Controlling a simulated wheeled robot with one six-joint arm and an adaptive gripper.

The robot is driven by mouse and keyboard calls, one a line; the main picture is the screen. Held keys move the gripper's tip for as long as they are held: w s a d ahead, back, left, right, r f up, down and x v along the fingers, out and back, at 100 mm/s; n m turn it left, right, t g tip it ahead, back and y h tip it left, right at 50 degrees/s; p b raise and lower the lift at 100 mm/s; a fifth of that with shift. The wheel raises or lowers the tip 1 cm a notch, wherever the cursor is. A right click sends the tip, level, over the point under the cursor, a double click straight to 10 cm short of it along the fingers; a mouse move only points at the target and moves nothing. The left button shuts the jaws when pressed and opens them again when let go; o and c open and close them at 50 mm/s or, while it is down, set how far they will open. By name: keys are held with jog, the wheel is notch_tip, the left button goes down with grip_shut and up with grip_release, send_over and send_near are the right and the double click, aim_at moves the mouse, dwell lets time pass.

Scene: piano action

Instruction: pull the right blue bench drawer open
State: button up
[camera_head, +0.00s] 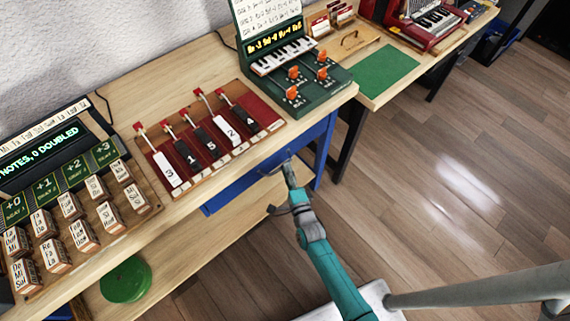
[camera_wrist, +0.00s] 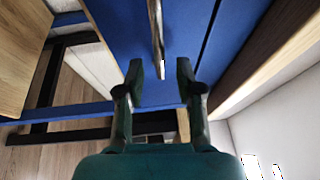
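The right blue bench drawer (camera_head: 240,186) is under the front edge of the wooden bench, and its front looks flush with the frame. In the wrist view the blue front (camera_wrist: 115,30) fills the upper middle, with a metal bar handle (camera_wrist: 157,30) running down from the top edge. My gripper (camera_head: 283,190) is in front of the drawer. In the wrist view my gripper (camera_wrist: 160,70) is open, with one finger on each side of the handle's lower end. Gaps show between the fingers and the bar. The rest of the handle is out of the wrist frame.
The bench top (camera_head: 170,88) holds a red board with levers (camera_head: 208,140), a green keyboard device (camera_head: 290,70) and several lettered blocks (camera_head: 75,225). A round green object (camera_head: 126,280) sits on the lower shelf. The wooden floor (camera_head: 450,170) to the right is clear.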

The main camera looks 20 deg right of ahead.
jog(key=shift+w+d+r, duration=0.1)
jog(key=shift+w, duration=1.3)
grip_shut()
